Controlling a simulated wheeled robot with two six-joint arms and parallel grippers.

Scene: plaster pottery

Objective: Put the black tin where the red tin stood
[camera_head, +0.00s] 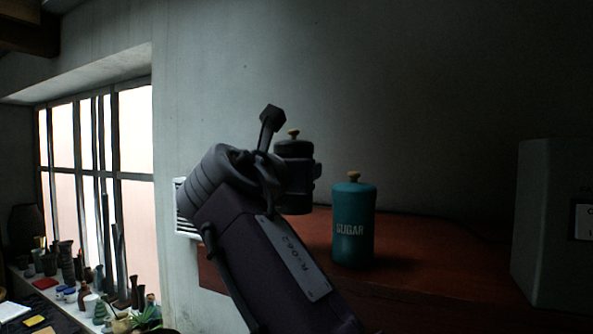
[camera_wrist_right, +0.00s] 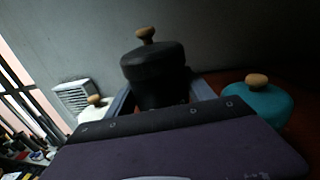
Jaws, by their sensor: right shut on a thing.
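The black tin (camera_head: 294,147) has a wooden knob and is upright, above or on the left part of the red-brown wooden shelf. My right gripper (camera_head: 300,177) is shut on it. In the right wrist view, the black tin (camera_wrist_right: 154,70) sits between the two fingers of the gripper (camera_wrist_right: 162,96). The gripper and arm hide its base, so I cannot tell whether it touches the shelf. I see no red tin in either view. My left gripper is not in view.
A teal SUGAR tin (camera_head: 352,225) stands on the shelf (camera_head: 420,235), right of the black tin. A pale tin (camera_wrist_right: 94,109) shows at left in the right wrist view. A large grey-green box (camera_head: 550,220) is at far right. Shelf between teal tin and box is clear.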

